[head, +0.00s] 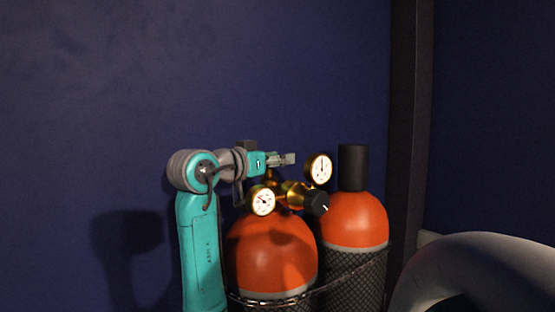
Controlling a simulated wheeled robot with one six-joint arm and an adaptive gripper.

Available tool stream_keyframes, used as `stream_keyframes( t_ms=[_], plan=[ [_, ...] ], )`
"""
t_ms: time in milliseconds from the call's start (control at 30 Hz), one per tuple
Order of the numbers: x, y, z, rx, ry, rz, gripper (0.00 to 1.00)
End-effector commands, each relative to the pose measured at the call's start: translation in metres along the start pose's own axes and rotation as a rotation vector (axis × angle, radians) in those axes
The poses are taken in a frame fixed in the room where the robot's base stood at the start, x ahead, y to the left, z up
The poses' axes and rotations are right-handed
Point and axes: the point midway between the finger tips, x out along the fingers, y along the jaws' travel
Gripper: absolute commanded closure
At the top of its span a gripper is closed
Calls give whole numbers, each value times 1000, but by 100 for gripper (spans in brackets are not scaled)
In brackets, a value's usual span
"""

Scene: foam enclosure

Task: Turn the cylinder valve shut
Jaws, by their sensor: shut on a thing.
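The left orange cylinder (270,262) stands upright with a brass regulator (291,193) at its top. The regulator carries a left gauge (263,200), a right gauge (319,168) and a black knob (317,203) with a white mark. My teal and grey gripper (286,159) is level above the regulator, left of the right gauge. It is shut at the cylinder valve, on top of the left cylinder. The valve's handle is mostly hidden by the gripper, and its turn position cannot be told.
A second orange cylinder (354,219) with a black cap (353,167) stands close on the right. A chain (345,273) runs across both cylinders. A large pale curved tube (470,265) fills the lower right. A dark post (408,130) stands before blue walls (200,70).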

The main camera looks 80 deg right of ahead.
Motion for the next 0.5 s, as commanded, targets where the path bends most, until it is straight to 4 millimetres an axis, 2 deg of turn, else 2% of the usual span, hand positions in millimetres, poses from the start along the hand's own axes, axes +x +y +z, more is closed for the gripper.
stream_keyframes(
  t_ms=[267, 500],
  plan=[
    [-2, 0, 0, -1, -2, 63, 86],
    [-3, 3, 0, -2, -2, 219, 86]
  ],
)
